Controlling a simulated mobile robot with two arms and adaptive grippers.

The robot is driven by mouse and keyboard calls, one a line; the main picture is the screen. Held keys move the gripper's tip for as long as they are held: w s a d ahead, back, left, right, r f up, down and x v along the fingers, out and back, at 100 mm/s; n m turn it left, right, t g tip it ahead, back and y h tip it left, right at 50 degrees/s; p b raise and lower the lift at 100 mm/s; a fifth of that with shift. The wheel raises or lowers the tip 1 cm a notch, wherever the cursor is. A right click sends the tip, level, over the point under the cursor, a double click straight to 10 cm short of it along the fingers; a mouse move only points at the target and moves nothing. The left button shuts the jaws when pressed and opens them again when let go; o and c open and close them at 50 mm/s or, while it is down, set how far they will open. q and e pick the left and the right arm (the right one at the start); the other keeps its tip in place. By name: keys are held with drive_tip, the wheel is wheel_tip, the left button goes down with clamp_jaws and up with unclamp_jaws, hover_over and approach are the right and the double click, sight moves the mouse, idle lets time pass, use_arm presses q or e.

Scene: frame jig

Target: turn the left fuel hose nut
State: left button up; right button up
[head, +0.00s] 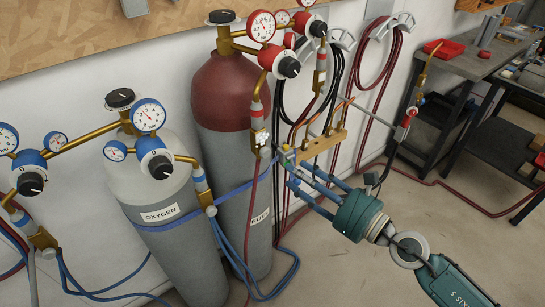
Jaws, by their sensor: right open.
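The red-topped fuel cylinder (232,90) stands at centre, with a red regulator on it. A red and grey fitting drops from this regulator to a brass block (257,122). The left fuel hose nut (262,138) shows as a pale silver piece at that block, with a dark red hose below it. My right gripper (284,158) comes in from the lower right. Its blue fingers are open, and their tips are just right of and slightly below the nut. I cannot tell whether they touch anything. My left gripper is not in view.
A white oxygen cylinder (150,185) with blue regulators stands at left. A brass-coloured bracket (325,143) and hanging hoses are right behind my gripper's tips. Blue hoses (235,262) loop below. Dark work tables (455,72) stand at right. The floor at lower right is mostly clear.

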sight(267, 153)
drive_tip(key=p+x, duration=0.2)
drive_tip(key=x, duration=0.6)
drive_tip(key=shift+w+a, duration=0.2)
drive_tip(key=shift+w, duration=0.1)
drive_tip(key=shift+w+a, duration=0.25)
drive_tip(key=shift+c, duration=0.2)
clamp_jaws()
